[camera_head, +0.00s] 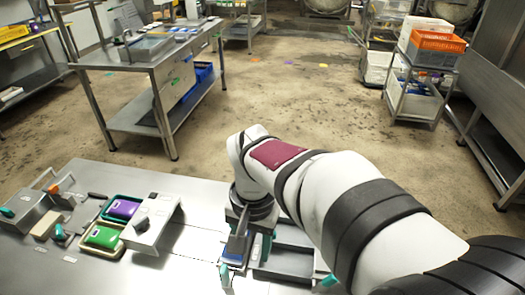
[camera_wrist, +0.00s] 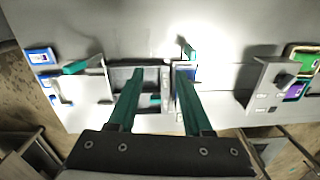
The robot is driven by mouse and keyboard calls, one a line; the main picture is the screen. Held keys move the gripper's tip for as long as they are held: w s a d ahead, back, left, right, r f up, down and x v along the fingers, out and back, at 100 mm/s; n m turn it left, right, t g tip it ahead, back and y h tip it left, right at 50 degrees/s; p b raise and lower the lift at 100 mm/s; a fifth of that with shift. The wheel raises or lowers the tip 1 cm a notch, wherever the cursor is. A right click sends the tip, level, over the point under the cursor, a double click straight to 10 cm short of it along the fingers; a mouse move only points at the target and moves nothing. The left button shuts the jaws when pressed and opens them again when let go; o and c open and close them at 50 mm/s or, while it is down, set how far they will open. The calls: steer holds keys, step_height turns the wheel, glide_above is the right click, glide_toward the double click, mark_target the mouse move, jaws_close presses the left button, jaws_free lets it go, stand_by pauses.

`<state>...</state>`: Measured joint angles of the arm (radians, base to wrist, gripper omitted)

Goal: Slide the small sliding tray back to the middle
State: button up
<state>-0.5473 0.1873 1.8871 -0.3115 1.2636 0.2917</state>
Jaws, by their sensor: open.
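My gripper (camera_wrist: 160,76) is open and empty, with its two teal fingers reaching over a grey metal fixture on the steel table. In the head view my gripper (camera_head: 249,232) hangs over the fixture's left part. The small sliding tray appears to be the narrow light grey piece (camera_wrist: 167,80) between the fingertips; I cannot tell whether either finger touches it. It lies at one end of a dark recessed channel (camera_wrist: 119,78), which also shows in the head view (camera_head: 286,262). A blue-faced part (camera_wrist: 186,84) sits by the right finger. My arm hides part of the fixture.
Teal handles flank the fixture, one to the left (camera_wrist: 75,67) and one to the right (camera_wrist: 188,50) in the wrist view. A box with a dark knob (camera_head: 150,222) and green (camera_head: 103,237) and purple (camera_head: 122,208) packs stand left. Bare tabletop (camera_head: 185,255) lies between.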

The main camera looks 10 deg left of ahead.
steer(key=n, duration=0.1)
glide_above(224, 275)
steer(key=w, duration=0.1)
step_height(224, 275, down, 4)
steer(key=f, duration=1.5)
steer(key=shift+w+a, duration=0.15)
steer(key=shift+a, duration=0.2)
jaws_close()
